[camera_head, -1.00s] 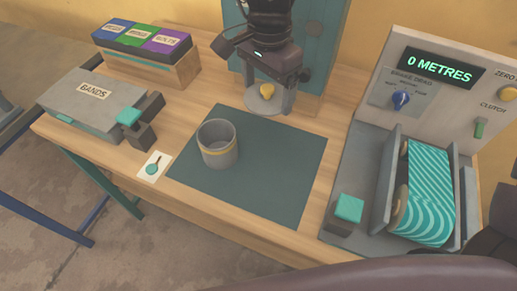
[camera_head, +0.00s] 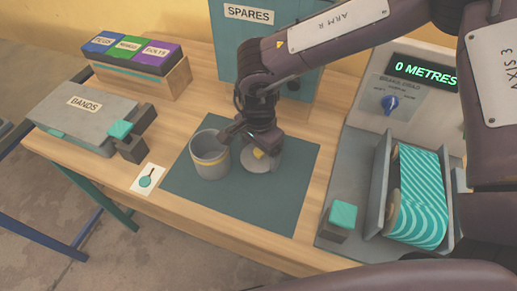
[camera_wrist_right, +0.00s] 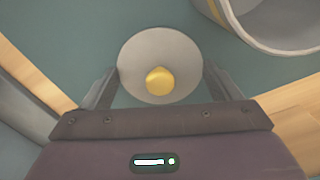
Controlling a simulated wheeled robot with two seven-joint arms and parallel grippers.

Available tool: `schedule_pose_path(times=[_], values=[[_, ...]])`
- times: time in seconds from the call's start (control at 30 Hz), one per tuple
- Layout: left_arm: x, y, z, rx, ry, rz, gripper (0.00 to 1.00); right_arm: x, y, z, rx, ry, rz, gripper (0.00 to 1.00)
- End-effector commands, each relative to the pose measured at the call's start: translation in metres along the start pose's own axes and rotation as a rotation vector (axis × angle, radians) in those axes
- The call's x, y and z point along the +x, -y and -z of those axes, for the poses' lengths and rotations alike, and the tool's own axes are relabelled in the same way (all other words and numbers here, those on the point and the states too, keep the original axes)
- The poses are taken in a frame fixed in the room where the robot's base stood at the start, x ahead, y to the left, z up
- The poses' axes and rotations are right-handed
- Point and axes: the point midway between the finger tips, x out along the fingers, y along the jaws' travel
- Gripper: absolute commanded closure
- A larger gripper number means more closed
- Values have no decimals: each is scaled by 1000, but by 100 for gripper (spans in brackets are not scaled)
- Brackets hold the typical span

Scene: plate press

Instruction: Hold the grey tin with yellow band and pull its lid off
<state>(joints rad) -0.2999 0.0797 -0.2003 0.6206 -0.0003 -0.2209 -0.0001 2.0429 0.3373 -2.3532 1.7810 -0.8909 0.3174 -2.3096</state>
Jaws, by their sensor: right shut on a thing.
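The grey tin (camera_head: 209,164) with a yellow band stands upright and open on the dark green mat (camera_head: 240,205). Part of its rim shows at the top right of the right wrist view (camera_wrist_right: 278,46). Its lid (camera_head: 263,164), a grey disc with a yellow knob, is apart from it, just to its right over the mat. My right gripper (camera_head: 255,150) is shut on the lid; in the right wrist view the two fingers (camera_wrist_right: 160,72) flank the disc (camera_wrist_right: 135,65). I cannot tell whether the lid touches the mat.
A grey BANDS box (camera_head: 85,112) and a rack of coloured boxes (camera_head: 140,77) stand at the left. A SPARES cabinet (camera_head: 232,50) is behind. A machine with a striped teal roll (camera_head: 420,195) stands at the right. The mat's front part is clear.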

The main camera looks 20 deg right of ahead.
Motion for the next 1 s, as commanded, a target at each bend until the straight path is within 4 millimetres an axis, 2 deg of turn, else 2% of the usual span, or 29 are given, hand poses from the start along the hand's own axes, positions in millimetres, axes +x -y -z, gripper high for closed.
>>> schedule_pose_path(times=[0.37,0.4,0.5,0.7,0.83,1.0], values=[[2,0,0,0,-1,0,0,5,0,0,1,0,1,44],[2,0,0,0,-1,0,0,4,1,0,1,-1,2,11],[1,0,0,0,-1,0,0,4,1,0,1,-1,2,0],[1,0,0,0,-1,0,0,3,1,0,0,-1,2,0],[0,0,0,0,-1,0,0,-5,1,0,0,-1,4,0],[4,0,0,-1,-1,0,0,-34,2,1,1,-2,7,0]])
